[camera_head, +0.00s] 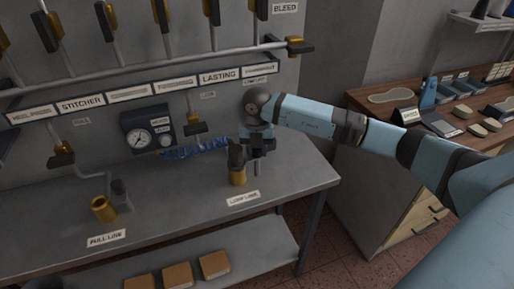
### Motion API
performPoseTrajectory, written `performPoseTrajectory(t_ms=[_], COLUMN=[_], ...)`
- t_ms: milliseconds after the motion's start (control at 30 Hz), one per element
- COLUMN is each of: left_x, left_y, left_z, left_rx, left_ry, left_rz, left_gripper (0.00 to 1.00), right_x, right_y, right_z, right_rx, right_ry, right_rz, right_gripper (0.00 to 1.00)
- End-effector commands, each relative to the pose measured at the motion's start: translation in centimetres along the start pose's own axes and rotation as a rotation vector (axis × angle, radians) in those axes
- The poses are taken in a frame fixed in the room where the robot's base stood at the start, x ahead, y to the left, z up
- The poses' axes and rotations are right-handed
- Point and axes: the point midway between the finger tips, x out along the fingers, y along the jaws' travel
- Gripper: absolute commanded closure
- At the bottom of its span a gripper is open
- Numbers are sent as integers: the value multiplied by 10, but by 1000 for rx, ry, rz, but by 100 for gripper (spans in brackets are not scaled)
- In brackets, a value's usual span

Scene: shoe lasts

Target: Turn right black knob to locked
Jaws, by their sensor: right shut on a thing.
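The right black knob (236,157) stands upright on top of a brass body (238,178), behind the LOW LINE label (244,197) on the grey bench. My right gripper (245,150) reaches in from the right and is shut on this knob. The gripper partly hides the knob, and I cannot tell the knob's turn angle. At the left, another brass fitting (103,209) sits near the FULL LINE label (106,238). My left gripper is not in view.
Pipes with black-handled brass valves (293,46) run above. Wooden blocks (215,264) lie on the lower shelf. A wooden side table (384,99) with tools is at the right.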

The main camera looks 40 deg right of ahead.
Motion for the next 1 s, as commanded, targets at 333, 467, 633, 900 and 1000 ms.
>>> performPoseTrajectory(t_ms=[333, 467, 633, 900, 1000], left_x=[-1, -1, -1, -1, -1], left_y=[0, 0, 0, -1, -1], left_z=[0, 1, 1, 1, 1], left_rx=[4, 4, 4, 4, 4], left_ry=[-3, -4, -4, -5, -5], left_rz=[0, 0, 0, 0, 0], left_gripper=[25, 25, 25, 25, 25], right_x=[-2, -2, -2, -1, -1], right_y=[0, 0, 0, 0, 0], right_z=[1, 2, 2, 1, 1], right_rx=[84, 88, 88, 87, 87], right_ry=[-3, -3, -3, -2, -2], right_rz=[1, 1, 1, 1, 0], right_gripper=[90, 90, 90, 41, 41])
